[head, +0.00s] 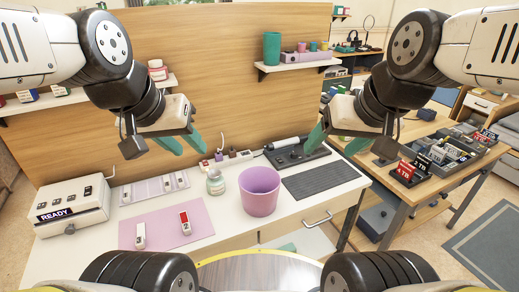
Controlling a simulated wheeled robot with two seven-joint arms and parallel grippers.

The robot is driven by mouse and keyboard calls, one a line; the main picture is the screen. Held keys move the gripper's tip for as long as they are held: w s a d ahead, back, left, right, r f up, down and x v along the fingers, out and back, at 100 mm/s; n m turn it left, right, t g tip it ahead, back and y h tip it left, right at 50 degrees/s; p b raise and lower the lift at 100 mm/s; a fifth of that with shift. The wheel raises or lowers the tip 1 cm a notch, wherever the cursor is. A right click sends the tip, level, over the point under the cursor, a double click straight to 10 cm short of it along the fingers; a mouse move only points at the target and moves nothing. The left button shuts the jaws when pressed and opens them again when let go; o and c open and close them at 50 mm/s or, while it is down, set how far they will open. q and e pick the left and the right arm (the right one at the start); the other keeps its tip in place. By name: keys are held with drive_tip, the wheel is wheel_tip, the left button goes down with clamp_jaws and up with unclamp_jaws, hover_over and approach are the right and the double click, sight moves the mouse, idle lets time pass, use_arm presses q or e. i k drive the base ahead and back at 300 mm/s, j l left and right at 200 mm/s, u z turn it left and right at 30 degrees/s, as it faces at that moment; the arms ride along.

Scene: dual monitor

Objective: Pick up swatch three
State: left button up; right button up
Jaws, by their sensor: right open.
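I cannot tell which thing is swatch three; no readable label names it. On the pink mat (152,231) lie a small white piece (140,236) and a white piece with a red face (185,223). Several small white pieces lie on the pale tray (147,190) behind the mat. My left gripper (190,152), with teal fingers apart, hangs empty above the back of the desk, behind and above the mat. My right gripper (330,150) is open and empty above the desk's back right, near a black device (297,154).
A pink-purple bin (260,192) and a glass jar (215,182) stand mid-desk. A white box reading READY (72,207) is at the left. A dark grey ribbed pad (320,178) lies at the right. A wooden panel (200,60) rises behind. A side table (425,135) holds labelled cards (412,168).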

sight(141, 238)
drive_tip(key=u, duration=0.45)
drive_tip(key=k+u, duration=0.15)
drive_tip(key=u, duration=0.3)
drive_tip(key=j+u, duration=0.1)
drive_tip(key=u, duration=0.35)
